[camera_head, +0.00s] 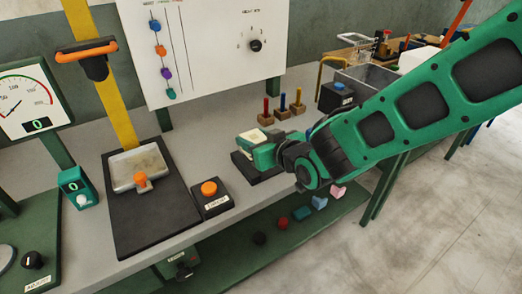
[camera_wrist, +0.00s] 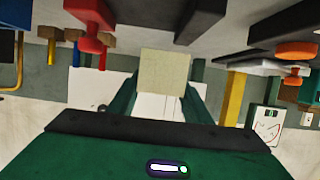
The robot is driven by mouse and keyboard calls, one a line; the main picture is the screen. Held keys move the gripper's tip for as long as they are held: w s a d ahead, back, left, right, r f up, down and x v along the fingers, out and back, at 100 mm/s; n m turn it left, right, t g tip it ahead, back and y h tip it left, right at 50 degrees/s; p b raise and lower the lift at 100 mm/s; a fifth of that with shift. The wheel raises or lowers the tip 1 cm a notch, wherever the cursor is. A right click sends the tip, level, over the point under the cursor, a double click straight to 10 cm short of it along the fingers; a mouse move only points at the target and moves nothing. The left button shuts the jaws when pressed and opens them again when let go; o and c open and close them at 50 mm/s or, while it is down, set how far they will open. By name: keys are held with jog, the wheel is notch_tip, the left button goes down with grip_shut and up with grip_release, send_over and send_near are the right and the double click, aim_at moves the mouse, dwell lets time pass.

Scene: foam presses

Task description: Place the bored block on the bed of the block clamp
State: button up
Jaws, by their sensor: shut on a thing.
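The bored block is a cream block (camera_wrist: 165,73) between the two green fingers of my gripper (camera_wrist: 160,98) in the wrist view; no bore shows on the face I see. In the head view my gripper (camera_head: 262,151) is shut on it, and the block's pale top (camera_head: 250,137) shows. Beneath and close by is a dark base (camera_head: 268,178), probably the bed of the block clamp, partly hidden by my gripper. The wrist view shows a dark block-like part (camera_wrist: 182,18) and a red knob (camera_wrist: 92,38) beside it. I cannot tell whether the block touches the base.
Wooden stands with coloured pegs (camera_head: 283,110) are behind my gripper. A black box with an orange button (camera_head: 210,196) and a yellow-columned press with a metal plate (camera_head: 138,167) stand to the left. Several small coloured pieces (camera_head: 301,213) lie on the lower green shelf.

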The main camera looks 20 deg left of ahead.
jog(key=shift+w+d+f, duration=0.55)
jog(key=shift+w+f, duration=0.2)
jog(key=shift+w, duration=0.1)
jog(key=shift+f, duration=1.85)
jog(key=o, duration=1)
jog(key=shift+f, duration=0.15)
jog(key=shift+o, duration=0.2)
jog(key=shift+s+a, duration=0.1)
jog(key=shift+s+a+r, duration=0.1)
jog(key=shift+r, duration=0.1)
